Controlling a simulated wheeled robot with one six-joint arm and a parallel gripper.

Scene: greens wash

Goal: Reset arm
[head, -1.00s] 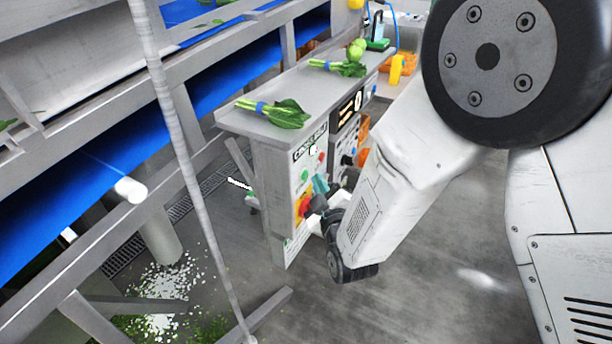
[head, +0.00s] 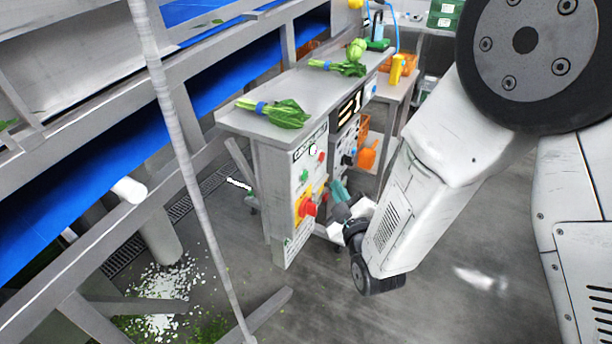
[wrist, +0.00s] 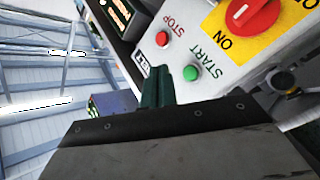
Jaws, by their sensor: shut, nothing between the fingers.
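My gripper (head: 339,193) is in front of the control panel (head: 311,162) on the side of the grey cabinet, a little to the right of its red rotary switch (head: 307,208). Its teal fingers are shut with nothing between them. In the wrist view my gripper (wrist: 157,88) points up past a green START button (wrist: 191,73) and a red STOP button (wrist: 162,39). The red switch on its yellow plate (wrist: 252,14) is at the upper right there. I cannot tell exactly how far the fingertips are from the panel.
Bunches of greens (head: 276,112) lie on the grey cabinet top (head: 300,84). A blue conveyor (head: 90,148) with metal framing runs along the left. White bits litter the floor (head: 165,285) at lower left. Open floor is at lower right.

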